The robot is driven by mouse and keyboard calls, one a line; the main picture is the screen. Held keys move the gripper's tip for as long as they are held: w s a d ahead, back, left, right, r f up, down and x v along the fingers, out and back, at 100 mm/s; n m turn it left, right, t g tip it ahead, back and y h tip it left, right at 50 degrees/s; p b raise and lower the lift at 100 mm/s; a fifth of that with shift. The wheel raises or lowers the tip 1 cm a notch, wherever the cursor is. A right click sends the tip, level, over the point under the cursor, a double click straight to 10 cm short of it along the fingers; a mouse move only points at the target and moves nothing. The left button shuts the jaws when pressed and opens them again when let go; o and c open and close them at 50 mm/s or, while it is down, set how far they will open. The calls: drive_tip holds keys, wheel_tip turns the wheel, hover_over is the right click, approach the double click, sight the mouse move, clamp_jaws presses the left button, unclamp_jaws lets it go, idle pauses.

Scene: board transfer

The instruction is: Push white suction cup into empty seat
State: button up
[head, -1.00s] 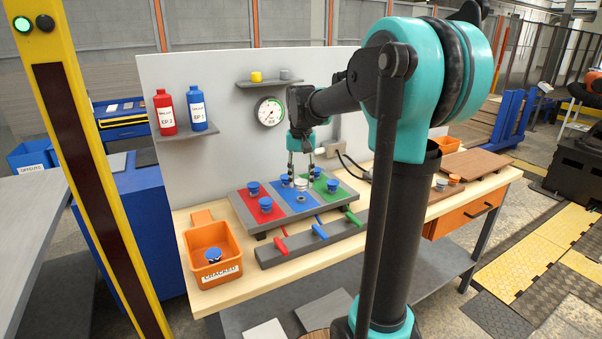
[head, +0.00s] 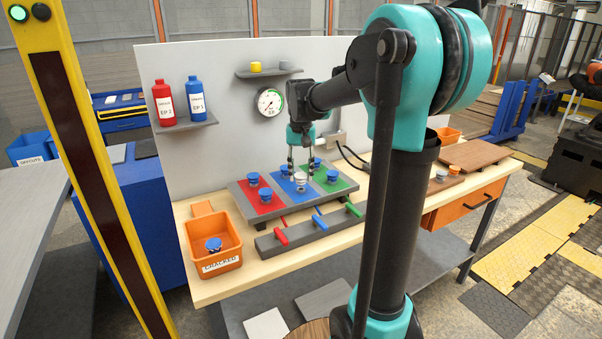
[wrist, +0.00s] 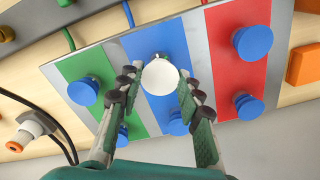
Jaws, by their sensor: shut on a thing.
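The white suction cup (head: 300,178) is between the fingertips of my gripper (head: 301,168), over the front part of the blue strip (head: 307,196) on the grey board. In the wrist view the round white cup (wrist: 160,76) shows from above, with the fingers on either side and the gripper (wrist: 158,88) closed on it. The empty seat is hidden under the cup. I cannot tell whether the cup touches the seat or is pressed in. A blue cup (wrist: 178,122) stands farther back on the same strip.
Blue cups stand on the red strip (head: 265,195) and green strip (head: 332,177) close by. A grey block with red, blue and green levers (head: 318,222) lies in front. An orange "CRACKED" bin (head: 220,264) holds a blue cup. A brown board (head: 480,154) is at the right.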

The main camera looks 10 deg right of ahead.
sight(301, 175)
drive_tip(key=shift+f, duration=1.2)
idle(0.6)
drive_tip(key=o, duration=1.2)
wheel_tip(301, 175, up, 12)
